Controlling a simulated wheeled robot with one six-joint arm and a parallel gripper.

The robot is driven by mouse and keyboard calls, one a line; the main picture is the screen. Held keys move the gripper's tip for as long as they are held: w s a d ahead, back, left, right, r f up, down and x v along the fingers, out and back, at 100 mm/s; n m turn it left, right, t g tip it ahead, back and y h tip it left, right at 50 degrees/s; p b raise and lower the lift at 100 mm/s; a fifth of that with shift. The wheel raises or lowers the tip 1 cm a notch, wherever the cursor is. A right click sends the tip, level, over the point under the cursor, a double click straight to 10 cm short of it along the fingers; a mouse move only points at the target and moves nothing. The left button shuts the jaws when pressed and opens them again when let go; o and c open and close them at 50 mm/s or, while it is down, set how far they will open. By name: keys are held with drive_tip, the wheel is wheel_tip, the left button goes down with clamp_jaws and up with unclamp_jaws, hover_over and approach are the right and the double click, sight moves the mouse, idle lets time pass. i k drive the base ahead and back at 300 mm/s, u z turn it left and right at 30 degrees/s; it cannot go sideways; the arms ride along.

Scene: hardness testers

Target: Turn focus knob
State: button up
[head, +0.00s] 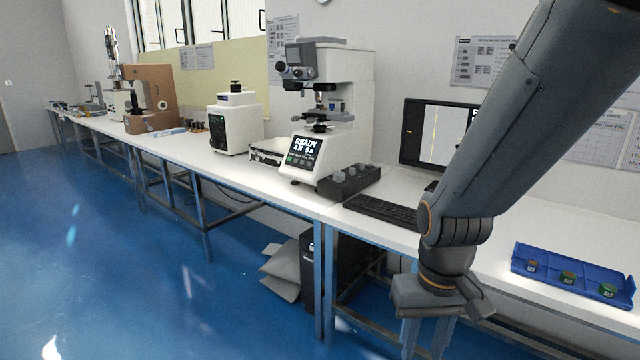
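A white hardness tester (346,100) stands on the white bench near the middle of the head view. Its lit screen (304,151) reads READY. A dark control box (348,182) with several round knobs on top sits at its right foot. I cannot tell which knob is the focus knob. My gripper (440,300) hangs at the lower right, in front of the bench edge, well apart from the tester and box. Its fingers are not clear, so I cannot see whether it is open or shut.
A keyboard (382,212) and monitor (428,130) stand right of the box, partly behind my arm. A blue tray (545,274) with small samples lies at the right. A second white machine (236,122) stands further left. Blue floor is clear at the left.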

sight(338, 177)
drive_tip(key=u, duration=0.05)
drive_tip(key=i, duration=2.15)
drive_tip(key=u, duration=0.1)
